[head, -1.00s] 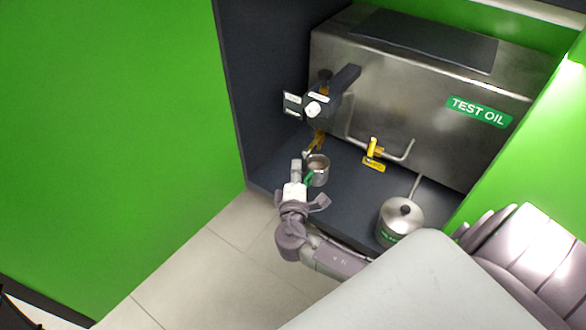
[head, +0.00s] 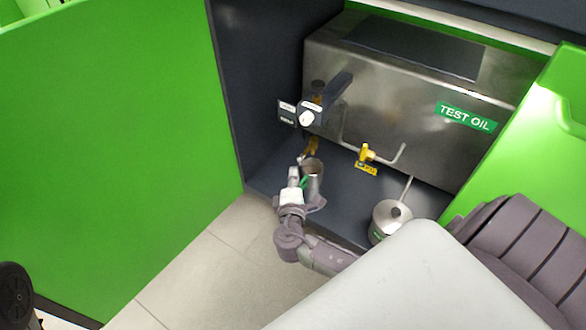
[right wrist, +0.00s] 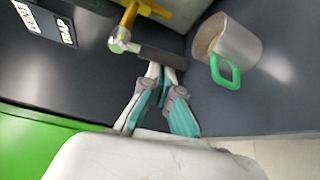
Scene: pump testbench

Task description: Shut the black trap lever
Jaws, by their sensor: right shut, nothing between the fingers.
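The black lever (right wrist: 160,52) shows in the right wrist view as a dark bar beside a brass and yellow valve (right wrist: 123,38). In the head view the yellow valve (head: 311,147) hangs below a dark block, and the lever is too small to make out. My right gripper (right wrist: 163,68) is shut and empty, its fingertips right at the lever's lower edge; I cannot tell whether they touch. In the head view the right gripper (head: 294,174) is just below the valve. My left gripper is not in view.
A metal mug (right wrist: 236,42) with a green handle stands close beside my right gripper. The steel TEST OIL tank (head: 400,105) is behind. Green panels flank the bench.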

